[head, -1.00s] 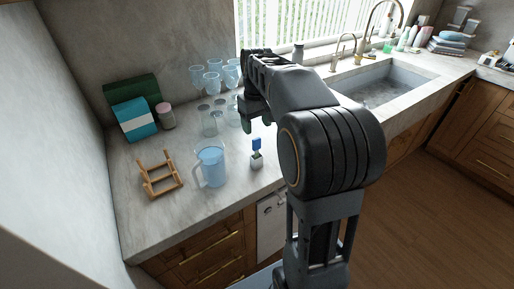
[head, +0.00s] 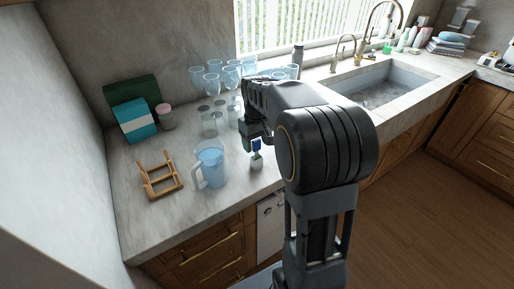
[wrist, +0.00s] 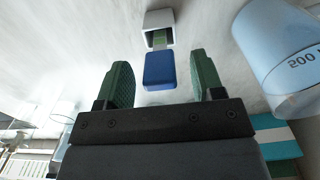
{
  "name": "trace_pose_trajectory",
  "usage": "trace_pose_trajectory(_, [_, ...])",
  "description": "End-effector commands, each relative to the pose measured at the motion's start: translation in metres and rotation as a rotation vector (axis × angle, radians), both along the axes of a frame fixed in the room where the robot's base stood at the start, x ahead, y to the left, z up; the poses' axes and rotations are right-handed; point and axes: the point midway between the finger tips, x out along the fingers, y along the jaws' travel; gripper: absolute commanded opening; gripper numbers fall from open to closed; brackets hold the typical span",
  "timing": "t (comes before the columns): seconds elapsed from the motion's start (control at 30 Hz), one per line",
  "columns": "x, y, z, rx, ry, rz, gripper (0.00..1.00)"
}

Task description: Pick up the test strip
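The test strip has a blue handle (wrist: 159,71) and a green stem, and stands upright in a small white holder (wrist: 158,19). In the head view the blue handle (head: 256,145) shows above the holder (head: 256,161) on the counter, right of the jug. My gripper (wrist: 160,62) is open, with its green pads on either side of the blue handle. Gaps show between each pad and the handle, so nothing is held. In the head view my gripper (head: 249,142) is close beside the strip and partly hidden by my arm.
A measuring jug (head: 209,166) of blue liquid stands just left of the holder. A wooden rack (head: 161,176) is farther left. Several glasses (head: 212,84) and jars (head: 207,121) stand behind. The counter's front edge is close to the holder.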

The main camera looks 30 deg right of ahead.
Motion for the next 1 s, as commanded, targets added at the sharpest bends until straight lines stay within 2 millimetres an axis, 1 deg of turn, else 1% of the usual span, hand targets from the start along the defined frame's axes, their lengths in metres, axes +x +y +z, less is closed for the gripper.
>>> trace_pose_trajectory(0.03, [0.000, 0.000, 0.000, 0.000, 0.000, 0.000, 0.57])
trace_pose_trajectory(0.07, [0.000, 0.000, 0.000, 0.000, 0.000, 0.000, 0.54])
trace_pose_trajectory(0.53, [0.000, 0.000, 0.000, 0.000, 0.000, 0.000, 0.09])
trace_pose_trajectory(0.83, [0.000, 0.000, 0.003, 0.000, 0.000, 0.000, 0.09])
trace_pose_trajectory(1.0, [0.001, 0.000, 0.016, -0.001, -0.002, 0.000, 0.09])
